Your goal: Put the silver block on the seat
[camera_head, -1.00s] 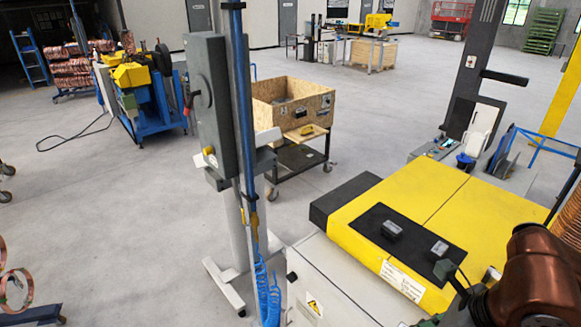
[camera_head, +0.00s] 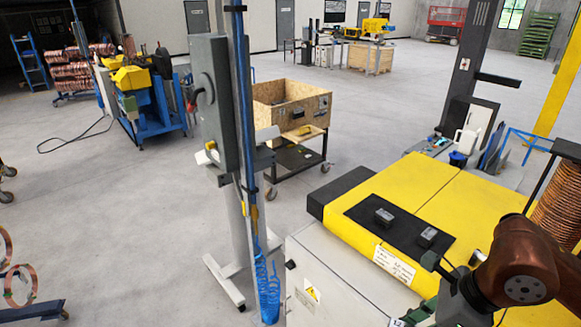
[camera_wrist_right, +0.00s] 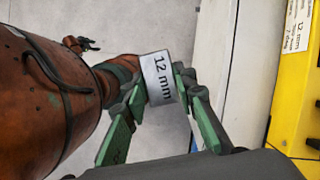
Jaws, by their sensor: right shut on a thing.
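The silver block (camera_wrist_right: 158,78), marked "12 mm", is between the green fingers of my right gripper (camera_wrist_right: 160,92) in the right wrist view. The gripper is shut on it. In the head view my right gripper (camera_head: 418,314) is at the bottom edge, in front of the yellow-topped machine. A sliver of the block (camera_head: 397,323) with its label shows there.
The machine's white cabinet (camera_head: 335,285) is beside the gripper, and its yellow top (camera_head: 455,210) lies beyond. A grey post with a control box (camera_head: 208,95) stands to the left. A wooden crate (camera_head: 292,108) on a cart is farther back. Grey floor is open at left.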

